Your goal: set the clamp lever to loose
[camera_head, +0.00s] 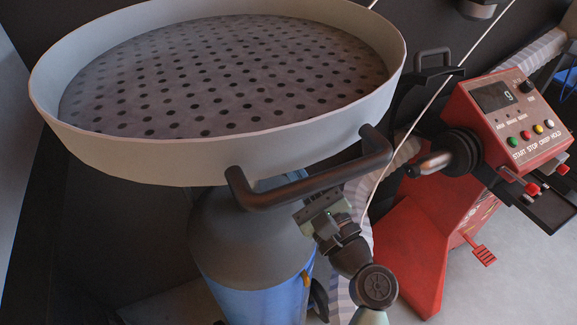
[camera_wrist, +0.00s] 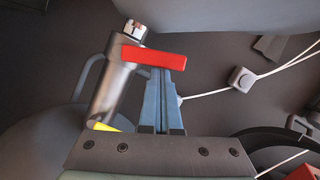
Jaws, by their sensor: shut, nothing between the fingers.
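The clamp lever (camera_wrist: 155,57) is a red bar in the wrist view. It points right from a collar on a tilted metal post (camera_wrist: 110,90) with a threaded-looking top. A yellow piece (camera_wrist: 101,126) shows low on the post. My gripper (camera_wrist: 164,76) is shut and empty, with its fingertips right at the lever's lower edge near its right end. I cannot tell whether they touch it. In the head view my gripper (camera_head: 312,195) reaches in under the dark handle of the round pan, and its tips are mostly hidden. The lever is not visible there.
A wide pan (camera_head: 140,160) with a perforated plate sits above a blue drum (camera_head: 265,290). Its dark handle (camera_head: 310,183) passes close over my gripper. A red machine (camera_head: 500,120) with buttons stands at right. A grey box (camera_wrist: 242,79) on cables shows in the wrist view.

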